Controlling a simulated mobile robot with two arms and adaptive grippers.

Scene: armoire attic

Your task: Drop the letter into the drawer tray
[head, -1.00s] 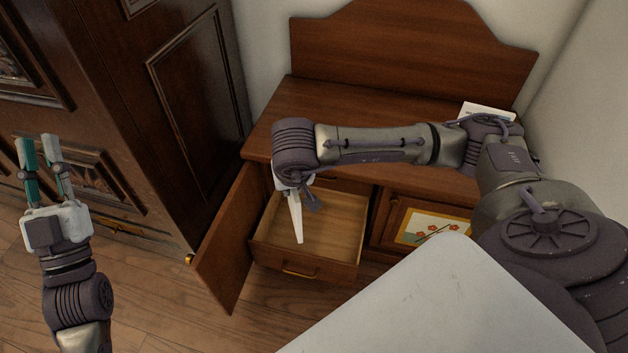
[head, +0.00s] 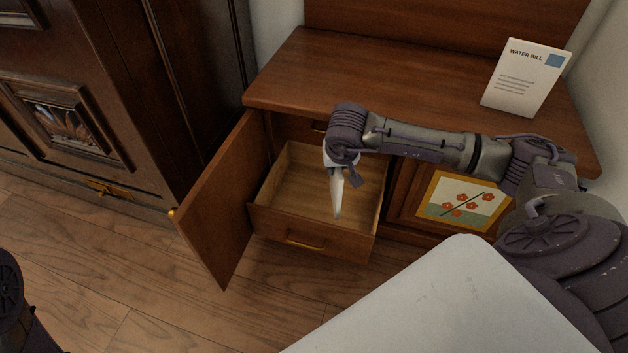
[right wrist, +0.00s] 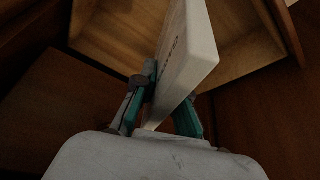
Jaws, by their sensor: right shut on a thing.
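The drawer tray (head: 295,185) is the pulled-out wooden drawer in the low cabinet, empty where I can see its floor. It also shows in the right wrist view (right wrist: 122,35). My right gripper (head: 336,170) is over the drawer's right half. It is shut on the letter (head: 337,196), a thin white slab hanging down edge-on in the head view. In the right wrist view the letter (right wrist: 188,52) stands between the teal fingers, with faint print on one face. I cannot tell whether its lower end is below the drawer's rim. My left gripper is out of view.
An open cabinet door (head: 222,205) stands left of the drawer. A flower-picture panel (head: 462,200) is to the right. A "WATER BILL" card (head: 524,80) stands on the cabinet top (head: 400,75). A dark armoire (head: 95,110) is at the left.

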